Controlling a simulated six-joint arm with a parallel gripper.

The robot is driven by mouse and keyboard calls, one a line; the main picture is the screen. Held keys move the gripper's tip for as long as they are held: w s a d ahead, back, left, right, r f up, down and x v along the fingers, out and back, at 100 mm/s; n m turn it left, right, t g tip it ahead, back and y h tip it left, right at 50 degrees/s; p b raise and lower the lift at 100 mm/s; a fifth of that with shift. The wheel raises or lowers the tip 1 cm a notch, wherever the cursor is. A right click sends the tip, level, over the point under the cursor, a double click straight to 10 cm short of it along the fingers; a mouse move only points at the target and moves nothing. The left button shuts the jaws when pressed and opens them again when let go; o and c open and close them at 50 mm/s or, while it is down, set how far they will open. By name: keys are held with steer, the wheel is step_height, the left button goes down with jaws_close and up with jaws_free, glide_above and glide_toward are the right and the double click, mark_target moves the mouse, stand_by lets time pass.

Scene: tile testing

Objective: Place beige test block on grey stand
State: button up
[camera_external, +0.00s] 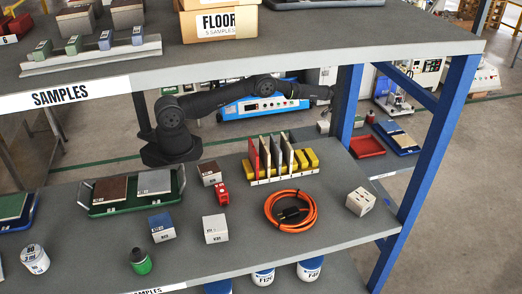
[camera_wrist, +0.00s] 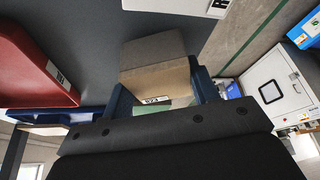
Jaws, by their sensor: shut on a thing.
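In the wrist view, a beige block (camera_wrist: 155,77) with a small dark-lettered label sits between the blue fingers of my gripper (camera_wrist: 160,92). The gripper is shut on it. A grey surface lies beyond the block; I cannot tell the gap between them. In the outside view, my black arm reaches right under the upper shelf toward the blue post, and its end is partly hidden there. I cannot single out the grey stand with certainty in either view.
A red tray (camera_wrist: 35,65) is left in the wrist view; it also shows in the outside view (camera_external: 367,146), beside a blue tray (camera_external: 397,138). The blue post (camera_external: 347,105) stands near my arm's end. An orange cable coil (camera_external: 291,211) lies on the near shelf.

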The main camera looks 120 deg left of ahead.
steer(key=shift+f, duration=0.2)
steer(key=shift+f, duration=0.1)
steer(key=shift+f, duration=0.1)
steer(key=o, duration=1.2)
steer(key=shift+o, duration=0.2)
steer(key=shift+r, duration=0.2)
steer(key=v, duration=1.1)
steer(key=shift+d+r, duration=0.2)
steer(key=shift+r, duration=0.2)
